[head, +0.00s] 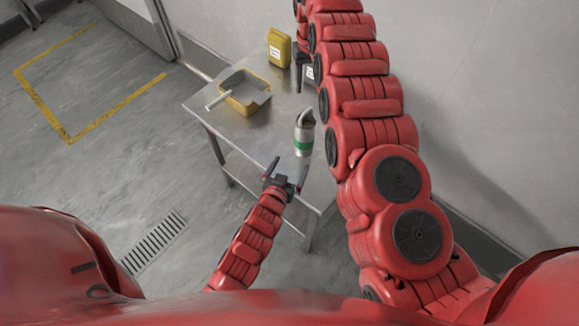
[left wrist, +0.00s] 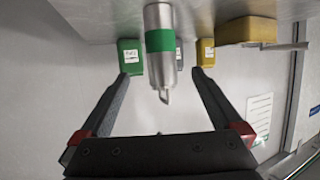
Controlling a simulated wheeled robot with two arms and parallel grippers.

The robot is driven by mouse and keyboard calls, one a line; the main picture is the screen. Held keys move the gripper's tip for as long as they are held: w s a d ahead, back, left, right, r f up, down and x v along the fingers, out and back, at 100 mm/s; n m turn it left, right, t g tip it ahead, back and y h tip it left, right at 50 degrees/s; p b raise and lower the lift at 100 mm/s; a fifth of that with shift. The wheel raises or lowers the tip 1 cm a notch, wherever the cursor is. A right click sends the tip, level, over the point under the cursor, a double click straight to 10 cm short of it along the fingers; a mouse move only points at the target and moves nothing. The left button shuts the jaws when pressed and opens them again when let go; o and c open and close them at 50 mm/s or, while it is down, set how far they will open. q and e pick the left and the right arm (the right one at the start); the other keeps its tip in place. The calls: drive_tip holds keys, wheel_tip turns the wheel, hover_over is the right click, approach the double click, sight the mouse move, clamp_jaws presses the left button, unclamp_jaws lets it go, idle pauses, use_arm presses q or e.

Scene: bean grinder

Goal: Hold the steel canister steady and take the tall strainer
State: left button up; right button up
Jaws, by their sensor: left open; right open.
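The steel canister (head: 303,140) stands upright on the metal table near its right edge, with a green band around it. A dark angled piece, probably the tall strainer (head: 307,117), sticks up from its mouth. In the left wrist view the picture is upside down: the canister (left wrist: 160,42) hangs between and beyond my fingertips, with the pointed strainer top (left wrist: 166,96) below it. My left gripper (head: 288,166) is open and empty, at the near table edge, short of the canister. My right gripper (head: 298,75) is partly hidden by its arm, above the table's far side.
A yellow tray (head: 236,103) with a pale handle stands left on the table (head: 222,128). A yellow container (head: 279,48) stands at the back, beside a grey labelled box (head: 313,76). A green box (left wrist: 130,56) shows in the left wrist view. My right arm hides the table's right side.

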sight(301, 144)
use_arm(q)
drive_tip(key=x, duration=1.5)
drive_tip(key=shift+w+a+f, duration=0.1)
drive_tip(key=shift+w+f, duration=0.2)
drive_tip(key=shift+f, duration=0.05)
drive_tip(key=shift+x, duration=0.8)
